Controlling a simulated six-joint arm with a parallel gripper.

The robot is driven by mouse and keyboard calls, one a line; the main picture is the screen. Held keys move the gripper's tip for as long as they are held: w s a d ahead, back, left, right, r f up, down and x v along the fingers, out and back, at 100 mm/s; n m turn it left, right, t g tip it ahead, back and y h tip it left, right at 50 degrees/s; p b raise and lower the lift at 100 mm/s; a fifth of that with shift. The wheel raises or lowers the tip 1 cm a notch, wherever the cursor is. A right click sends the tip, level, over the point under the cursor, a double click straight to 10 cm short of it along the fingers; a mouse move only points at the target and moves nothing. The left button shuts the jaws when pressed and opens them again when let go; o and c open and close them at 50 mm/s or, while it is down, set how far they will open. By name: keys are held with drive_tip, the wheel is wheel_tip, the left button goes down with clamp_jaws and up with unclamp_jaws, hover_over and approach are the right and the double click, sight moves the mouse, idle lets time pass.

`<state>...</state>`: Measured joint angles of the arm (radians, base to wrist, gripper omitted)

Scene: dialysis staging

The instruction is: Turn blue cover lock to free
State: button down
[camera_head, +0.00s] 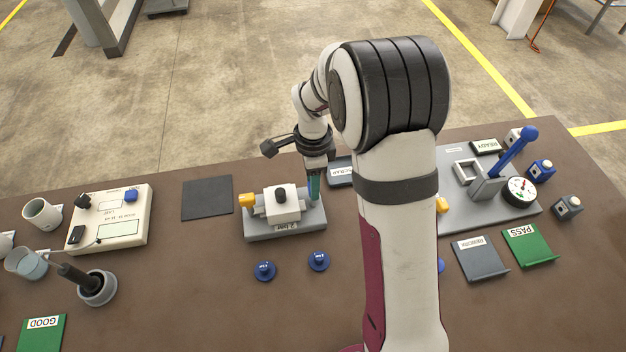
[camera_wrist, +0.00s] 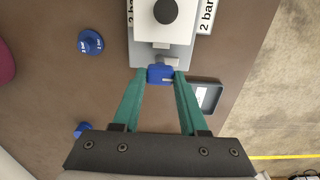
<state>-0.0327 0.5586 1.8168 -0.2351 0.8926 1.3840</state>
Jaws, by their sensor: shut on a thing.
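In the head view my gripper (camera_head: 314,198) points down at the right end of the fixture (camera_head: 262,230), and the lock is hidden behind the fingers. The fixture carries a white block (camera_head: 281,205) with a black knob (camera_head: 280,194). A yellow piece (camera_head: 247,200) is at its left end.
Two blue round pieces (camera_head: 265,270) (camera_head: 319,261) lie in front of the fixture. A dark labelled tray (camera_wrist: 208,97) is close beside my right finger. A black mat (camera_head: 207,198) lies left of the fixture. A grey station with a blue lever (camera_head: 512,152) stands at the right.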

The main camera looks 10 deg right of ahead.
drive_tip(key=shift+c, duration=2.2)
unclamp_jaws()
drive_tip(key=shift+r, duration=0.15)
wheel_tip(320, 180, up, 16)
drive_tip(key=shift+f, duration=0.2)
drive_tip(key=shift+s, duration=0.1)
drive_tip(key=s+a+f+n+y, duration=0.1)
drive_tip(key=s+n, duration=0.5)
drive_tip(key=s, duration=0.7)
drive_tip(key=s+a+f+n, duration=0.1)
drive_tip(key=s+n, duration=0.5)
drive_tip(key=s, duration=0.8)
drive_tip(key=shift+f+n+y, duration=0.3)
drive_tip(key=shift+f+y, duration=0.1)
drive_tip(key=shift+f, duration=0.25)
